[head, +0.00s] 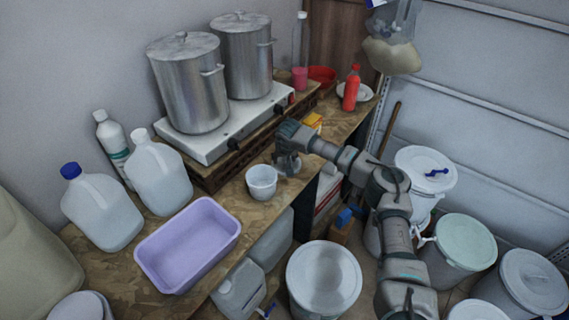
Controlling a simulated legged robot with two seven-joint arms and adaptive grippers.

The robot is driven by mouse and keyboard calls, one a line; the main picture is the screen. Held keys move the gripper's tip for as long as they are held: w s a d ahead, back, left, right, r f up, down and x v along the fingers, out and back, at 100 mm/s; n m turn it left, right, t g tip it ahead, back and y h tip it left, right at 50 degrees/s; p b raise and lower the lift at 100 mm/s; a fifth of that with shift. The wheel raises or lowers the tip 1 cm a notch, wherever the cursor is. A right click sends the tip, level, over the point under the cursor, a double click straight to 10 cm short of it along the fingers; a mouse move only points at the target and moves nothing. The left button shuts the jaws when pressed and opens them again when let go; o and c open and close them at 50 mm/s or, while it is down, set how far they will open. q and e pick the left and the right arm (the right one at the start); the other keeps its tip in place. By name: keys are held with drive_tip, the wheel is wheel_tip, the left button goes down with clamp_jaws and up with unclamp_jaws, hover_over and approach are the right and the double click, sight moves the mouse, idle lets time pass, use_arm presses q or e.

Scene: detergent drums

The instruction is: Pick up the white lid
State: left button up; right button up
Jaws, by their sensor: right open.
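A round white lid (420,165) tops a drum at the right, with a blue piece lying on it. Other pale round tops show too, so I cannot tell which one the task means. My right gripper (287,168) is open over the wooden bench, just behind a small white tub (262,184). It is well left of the white-topped drum, and nothing shows in its jaws. Whether it touches the tub I cannot tell. My left gripper is out of view.
A purple basin (188,245), clear jugs (158,180) and a stove (225,122) with two steel pots (188,85) crowd the bench (125,280). A white drum (322,280), a green-topped drum (465,243) and a grey-topped drum (533,280) stand on the floor.

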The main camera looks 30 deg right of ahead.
drive_tip(key=shift+s+d, duration=0.1)
drive_tip(key=shift+d, duration=0.3)
drive_tip(key=c, duration=0.6)
drive_tip(key=shift+d+f, duration=0.15)
drive_tip(key=shift+d, duration=0.15)
drive_tip(key=shift+c, duration=1.4)
drive_tip(key=shift+a, duration=0.15)
